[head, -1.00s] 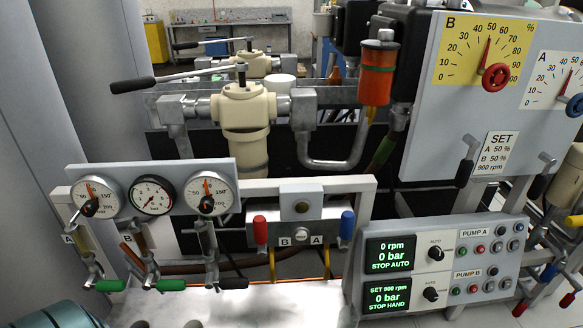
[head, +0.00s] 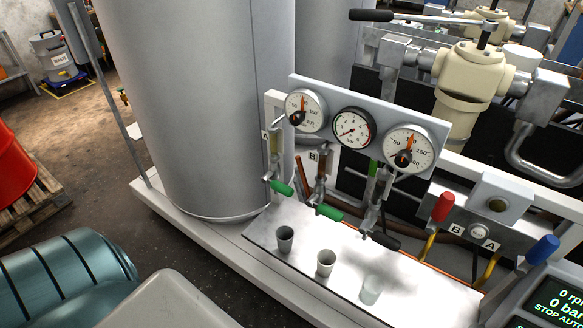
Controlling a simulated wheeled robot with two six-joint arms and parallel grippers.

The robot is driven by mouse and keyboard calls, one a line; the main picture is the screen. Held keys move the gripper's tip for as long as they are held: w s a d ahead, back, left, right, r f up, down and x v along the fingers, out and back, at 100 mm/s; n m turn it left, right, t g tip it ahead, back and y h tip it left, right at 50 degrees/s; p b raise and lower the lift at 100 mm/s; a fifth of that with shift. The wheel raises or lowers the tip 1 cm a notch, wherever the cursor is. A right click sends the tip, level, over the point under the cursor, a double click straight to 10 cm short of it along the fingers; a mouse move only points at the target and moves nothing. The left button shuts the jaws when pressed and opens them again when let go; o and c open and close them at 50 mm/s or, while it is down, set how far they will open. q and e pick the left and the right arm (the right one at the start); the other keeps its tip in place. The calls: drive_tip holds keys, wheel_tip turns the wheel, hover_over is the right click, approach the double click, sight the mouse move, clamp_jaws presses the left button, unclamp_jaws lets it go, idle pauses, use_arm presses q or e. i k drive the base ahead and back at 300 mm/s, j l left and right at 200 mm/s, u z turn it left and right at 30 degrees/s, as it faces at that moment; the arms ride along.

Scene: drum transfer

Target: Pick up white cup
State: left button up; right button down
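Three small cups stand upright in a row on the white ledge (head: 300,283) below the gauges in the head view. Neither of my grippers is in view.
A gauge panel (head: 378,128) with green- and black-handled taps hangs just above the cups. A large grey tank (head: 195,100) stands behind the ledge at left. A red drum (head: 12,170) on a pallet (head: 35,212) is at far left.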

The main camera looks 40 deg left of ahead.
sight(326, 257)
drive_tip(key=u, duration=0.75)
